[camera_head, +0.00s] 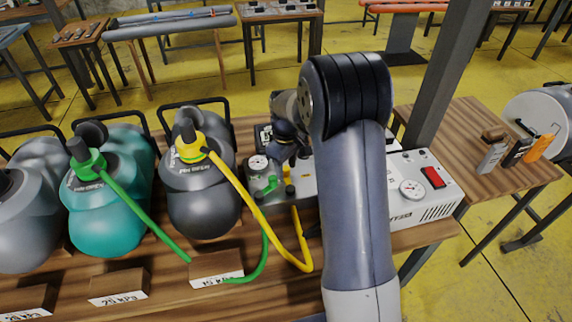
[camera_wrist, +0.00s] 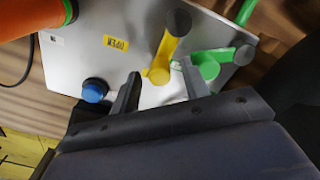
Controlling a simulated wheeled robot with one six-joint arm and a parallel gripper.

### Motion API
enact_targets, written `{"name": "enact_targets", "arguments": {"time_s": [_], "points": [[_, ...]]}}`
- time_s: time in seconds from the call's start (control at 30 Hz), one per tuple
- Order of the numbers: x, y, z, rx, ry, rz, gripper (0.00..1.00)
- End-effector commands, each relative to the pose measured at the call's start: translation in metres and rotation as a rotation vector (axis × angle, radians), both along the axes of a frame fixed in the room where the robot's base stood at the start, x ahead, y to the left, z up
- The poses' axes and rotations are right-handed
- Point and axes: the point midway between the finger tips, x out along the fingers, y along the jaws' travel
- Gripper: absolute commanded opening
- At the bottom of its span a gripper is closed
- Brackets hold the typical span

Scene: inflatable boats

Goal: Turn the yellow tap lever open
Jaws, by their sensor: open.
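The yellow tap lever (camera_wrist: 168,48) shows in the wrist view on a light grey panel. Its round lower end lies between my fingertips in the picture, and its bar slants up and right to a dark grey tip. My gripper (camera_wrist: 160,72) is open and empty, one finger on each side of the lever's lower end. I cannot tell whether a finger touches it. A green tap lever (camera_wrist: 222,54) is close to the right finger. In the head view my wrist hides most of the taps, and the yellow tap (camera_head: 289,188) shows only in part.
A blue knob (camera_wrist: 94,90) is left of the left finger, and an orange cylinder (camera_wrist: 35,15) stands beyond. Yellow (camera_head: 262,220) and green (camera_head: 145,222) hoses run to grey and teal inflatables. A white box with a gauge (camera_head: 428,192) stands right of my arm.

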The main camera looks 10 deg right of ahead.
Motion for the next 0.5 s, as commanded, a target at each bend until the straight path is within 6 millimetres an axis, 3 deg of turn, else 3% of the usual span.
{"name": "enact_targets", "arguments": {"time_s": [0.2, 0.5], "points": [[0.0000, 0.0000, -0.0002, 0.000, 0.000, 0.000, 0.44], [0.0001, 0.0000, 0.0001, 0.000, 0.000, 0.000, 0.19]]}}
